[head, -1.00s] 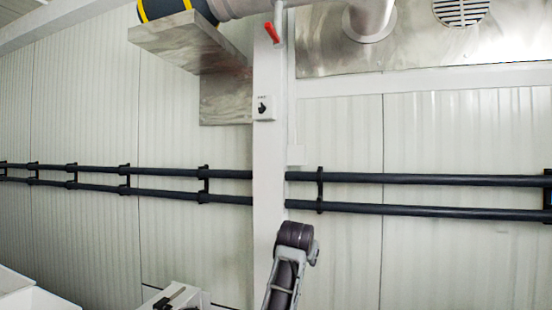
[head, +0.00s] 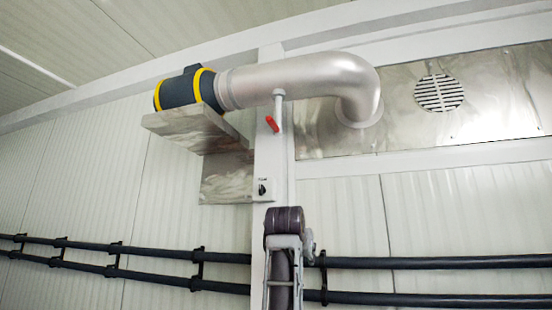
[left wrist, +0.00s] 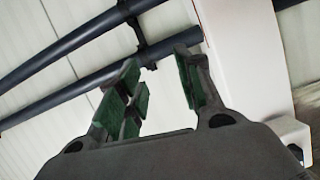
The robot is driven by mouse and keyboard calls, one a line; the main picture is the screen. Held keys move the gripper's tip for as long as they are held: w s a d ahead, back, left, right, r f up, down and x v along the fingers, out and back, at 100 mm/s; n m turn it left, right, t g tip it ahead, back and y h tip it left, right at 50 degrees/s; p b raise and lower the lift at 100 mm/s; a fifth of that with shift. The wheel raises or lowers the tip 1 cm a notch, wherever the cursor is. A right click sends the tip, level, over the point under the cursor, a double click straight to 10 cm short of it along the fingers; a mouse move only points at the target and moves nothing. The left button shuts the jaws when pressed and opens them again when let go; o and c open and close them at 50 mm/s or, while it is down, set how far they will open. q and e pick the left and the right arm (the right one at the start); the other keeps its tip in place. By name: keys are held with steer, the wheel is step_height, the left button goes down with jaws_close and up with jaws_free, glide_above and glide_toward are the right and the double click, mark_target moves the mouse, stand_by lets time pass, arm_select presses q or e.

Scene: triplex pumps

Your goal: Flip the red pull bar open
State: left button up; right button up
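The red pull bar (head: 272,124) is a small red handle high on the white post, just below the silver duct. It hangs tilted from a short pale stem (head: 279,100). My left arm rises from the bottom of the head view, its dark rounded top well below the red bar and apart from it in the picture. In the left wrist view my left gripper (left wrist: 158,78) has its green-padded fingers spread, with nothing between them. The red bar does not show in that view. My right gripper is in neither view.
The white post (head: 273,160) carries a small black switch (head: 262,188). Dark pipes (head: 400,263) run along the wall and show behind the fingers in the left wrist view (left wrist: 60,50). A silver duct (head: 300,80) and a metal shelf (head: 185,125) are above.

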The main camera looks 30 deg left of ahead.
arm_select(q)
steer(key=s+r+t, duration=0.1)
steer(key=s+r, duration=0.4)
steer(key=r, duration=0.7)
steer(key=n+t, duration=0.1)
steer(key=t, duration=0.2)
glide_toward(275, 126)
steer(key=shift+s+a+r, duration=0.15)
steer(key=shift+s+r, duration=0.35)
steer(key=shift+s, duration=0.15)
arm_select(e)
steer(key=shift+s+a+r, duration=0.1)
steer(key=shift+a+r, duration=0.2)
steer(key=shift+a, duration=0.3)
arm_select(q)
steer(key=shift+w+p, duration=0.1)
steer(key=shift+p, duration=0.2)
steer(key=p+x, duration=0.4)
steer(key=x, duration=0.7)
steer(key=shift+w+a+r, duration=0.15)
steer(key=shift+w+a, duration=0.05)
steer(key=shift+w, duration=0.05)
steer(key=shift+w+a, duration=0.15)
steer(key=shift+w, duration=0.75)
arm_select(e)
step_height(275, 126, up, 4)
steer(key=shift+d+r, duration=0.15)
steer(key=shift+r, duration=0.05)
